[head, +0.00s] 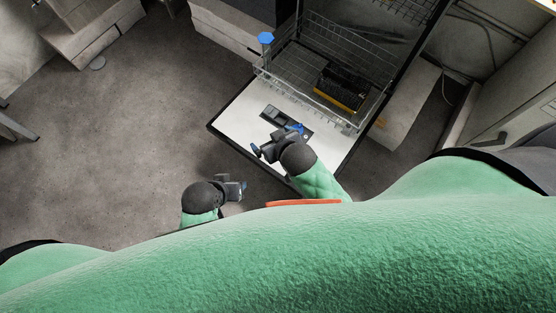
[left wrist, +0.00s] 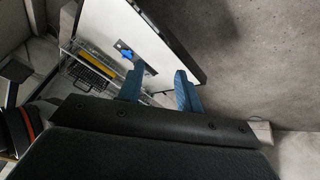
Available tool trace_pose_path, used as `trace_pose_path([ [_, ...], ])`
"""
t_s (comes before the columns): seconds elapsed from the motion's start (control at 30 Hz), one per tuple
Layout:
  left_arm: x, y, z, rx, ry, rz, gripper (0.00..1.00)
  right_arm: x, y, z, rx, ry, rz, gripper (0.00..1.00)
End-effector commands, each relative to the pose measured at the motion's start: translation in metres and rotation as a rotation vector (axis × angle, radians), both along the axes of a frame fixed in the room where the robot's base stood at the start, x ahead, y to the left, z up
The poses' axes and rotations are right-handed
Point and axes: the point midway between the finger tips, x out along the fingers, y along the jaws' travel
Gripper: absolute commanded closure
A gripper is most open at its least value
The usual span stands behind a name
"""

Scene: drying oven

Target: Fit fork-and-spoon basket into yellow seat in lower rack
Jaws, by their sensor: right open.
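The fork-and-spoon basket (head: 346,80) is a dark gridded box inside the lower rack (head: 290,87). Yellow of the seat (head: 338,99) shows along the basket's near side. I cannot tell how deep the basket sits in it. In the left wrist view a dark grid, likely the basket (left wrist: 88,74), lies by the yellow strip (left wrist: 94,54). My right gripper (head: 277,141) is open and empty over the door, apart from the basket. My left gripper (head: 240,190) is over the floor, left of the door; its fingers (left wrist: 160,88) stand apart with nothing between them.
The open white door (head: 238,122) lies below the rack, with a grey dispenser panel (head: 290,119) on it. A blue hexagonal piece (head: 265,38) is at the rack's left corner. Cabinets (head: 227,30) stand behind. The floor to the left (head: 130,130) is clear.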

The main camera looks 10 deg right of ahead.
Motion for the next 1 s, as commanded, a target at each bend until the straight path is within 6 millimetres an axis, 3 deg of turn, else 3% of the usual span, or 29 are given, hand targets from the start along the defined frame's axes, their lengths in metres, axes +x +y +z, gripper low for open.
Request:
trace_pose_path([
  [0.1, 0.000, 0.000, -0.001, 0.000, 0.001, 0.000, 0.65, -0.053, 0.003, -0.014, 0.049, 0.192, 0.007, 0.00],
  [0.2, 0.000, 0.000, -0.002, 0.001, 0.003, -0.001, 0.65, -0.085, 0.005, -0.018, 0.080, 0.306, 0.028, 0.00],
  [0.3, -0.001, 0.000, -0.003, 0.001, 0.005, -0.001, 0.65, -0.105, 0.007, -0.020, 0.102, 0.372, 0.046, 0.00],
  [0.43, -0.001, 0.000, -0.003, 0.001, 0.005, 0.000, 0.65, -0.114, 0.009, -0.020, 0.112, 0.403, 0.057, 0.00],
  [0.7, 0.001, 0.000, 0.000, 0.001, 0.002, 0.000, 0.65, -0.114, 0.008, -0.020, 0.110, 0.406, 0.059, 0.00],
  [0.87, -0.011, 0.004, -0.004, 0.031, 0.063, -0.018, 0.65, -0.125, 0.004, -0.023, 0.079, 0.467, 0.065, 0.00],
  [1.0, -0.024, 0.021, 0.004, 0.086, 0.141, -0.026, 0.65, -0.138, -0.013, -0.015, 0.026, 0.544, 0.057, 0.00],
])
